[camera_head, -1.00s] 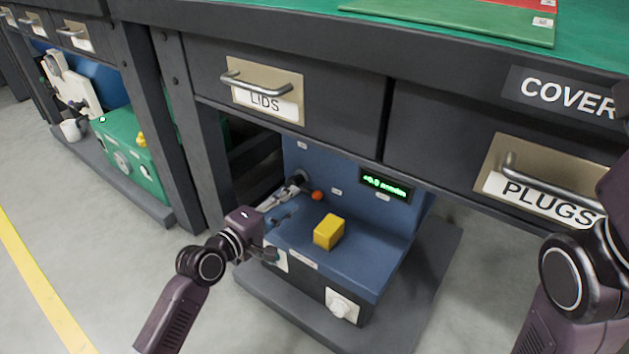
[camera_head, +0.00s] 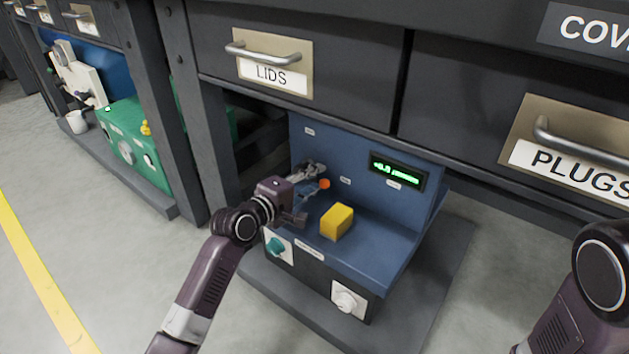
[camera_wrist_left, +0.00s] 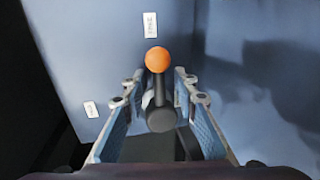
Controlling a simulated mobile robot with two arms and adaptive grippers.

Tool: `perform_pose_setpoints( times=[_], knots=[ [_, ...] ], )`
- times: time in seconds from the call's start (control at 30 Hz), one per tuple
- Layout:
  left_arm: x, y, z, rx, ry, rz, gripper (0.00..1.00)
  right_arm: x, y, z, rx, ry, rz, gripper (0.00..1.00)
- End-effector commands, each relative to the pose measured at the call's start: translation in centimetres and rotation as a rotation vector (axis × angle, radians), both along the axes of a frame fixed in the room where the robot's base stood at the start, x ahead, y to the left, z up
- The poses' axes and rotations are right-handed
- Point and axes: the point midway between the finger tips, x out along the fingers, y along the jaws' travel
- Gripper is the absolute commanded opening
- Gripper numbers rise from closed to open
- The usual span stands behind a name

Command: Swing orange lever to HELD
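The lever has an orange ball knob (camera_head: 324,184) on a dark shaft, on the upright back panel of a blue test unit (camera_head: 390,245) under the bench. In the left wrist view the orange knob (camera_wrist_left: 158,59) stands just beyond the fingertips, and the dark shaft (camera_wrist_left: 161,105) runs between the two fingers. My left gripper (camera_head: 318,175) is open around the shaft, with gaps visible on both sides. Small white labels (camera_wrist_left: 150,25) sit on the panel, too blurred to read. Of my right arm only a link shows at the right edge; its gripper is out of view.
A yellow block (camera_head: 337,221) sits on the unit's ledge, right of my left gripper. A green display (camera_head: 397,170) is on the back panel. A teal knob (camera_head: 277,247) and white knob (camera_head: 346,301) are on the front. The LIDS drawer (camera_head: 270,62) hangs above.

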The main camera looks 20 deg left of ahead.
Motion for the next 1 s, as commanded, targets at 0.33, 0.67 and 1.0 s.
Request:
perform_pose_setpoints(
  times=[0.33, 0.67, 1.0],
  knots=[
    [0.0, 0.0, 0.0, 0.001, 0.000, 0.000, 0.00, 0.0, 0.0, 0.0, 0.000, -0.001, 0.000, 0.40],
    [-0.1, 0.0, 0.0, 0.001, 0.000, 0.000, 0.00, 0.0, 0.0, 0.0, 0.000, 0.000, 0.000, 0.40],
    [0.9, 0.1, 0.6, -0.063, 0.024, 0.002, 0.00, 0.1, 0.0, 1.3, 0.000, 0.001, 0.000, 0.40]
  ],
)
